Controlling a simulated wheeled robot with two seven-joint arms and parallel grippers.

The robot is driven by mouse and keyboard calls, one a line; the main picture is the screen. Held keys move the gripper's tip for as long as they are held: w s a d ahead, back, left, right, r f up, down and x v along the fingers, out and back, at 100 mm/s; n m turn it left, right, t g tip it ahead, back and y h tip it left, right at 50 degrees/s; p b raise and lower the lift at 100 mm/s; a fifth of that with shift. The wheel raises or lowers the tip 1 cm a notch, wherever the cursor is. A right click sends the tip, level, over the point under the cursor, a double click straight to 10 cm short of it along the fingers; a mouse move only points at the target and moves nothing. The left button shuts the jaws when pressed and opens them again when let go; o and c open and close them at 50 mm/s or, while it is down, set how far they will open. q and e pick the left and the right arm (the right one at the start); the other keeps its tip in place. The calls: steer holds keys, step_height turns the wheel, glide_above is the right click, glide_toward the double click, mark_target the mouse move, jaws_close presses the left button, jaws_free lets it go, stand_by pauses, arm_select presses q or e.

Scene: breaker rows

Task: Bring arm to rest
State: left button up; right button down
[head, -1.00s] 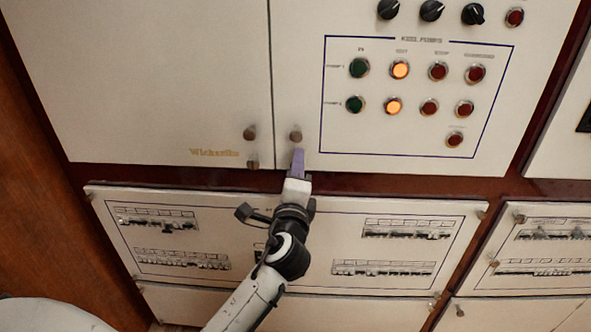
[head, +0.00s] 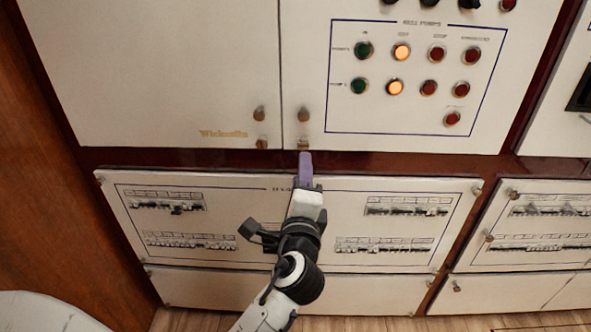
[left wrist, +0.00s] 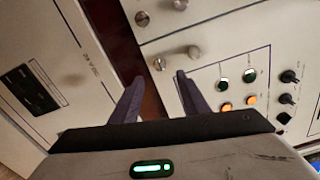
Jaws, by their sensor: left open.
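My left gripper (head: 305,168) reaches up in front of the cabinet wall, with its purple fingers near the dark red strip between the upper doors and the breaker panel (head: 330,215). In the left wrist view my left gripper (left wrist: 160,95) shows two purple fingers spread apart with nothing between them. The fingers appear near the small door knobs, but I cannot tell the gap. Part of the breaker panel is hidden behind my gripper and arm. My right gripper is not in view.
The upper right door carries a pump panel (head: 415,75) with green, red and lit orange buttons. Knobs (head: 303,115) stick out at the doors' lower corners; they also show in the left wrist view (left wrist: 193,52). Another breaker panel (head: 545,225) is at right. Wood floor (head: 390,324) shows below.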

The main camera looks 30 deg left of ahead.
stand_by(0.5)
arm_select(q)
steer(key=s+d+f+n+g+h, duration=0.1)
steer(key=s+d+f+n+h, duration=0.15)
steer(key=f, duration=0.65)
steer(key=s+d+f+n+g+h, duration=0.1)
steer(key=s+d+f+g+h, duration=0.2)
steer(key=f, duration=0.7)
steer(key=s+d+f+n+g+h, duration=0.1)
steer(key=s+d+f+n+h, duration=0.2)
steer(key=s+f, duration=0.4)
steer(key=s+d+f+n+g+h, duration=0.2)
steer(key=s+f+n, duration=0.4)
steer(key=s, duration=0.6)
steer(key=shift+s+d+f+h, duration=0.3)
steer(key=shift+d+f+h, duration=0.15)
steer(key=shift+d+f, duration=0.25)
steer(key=shift+r, duration=0.1)
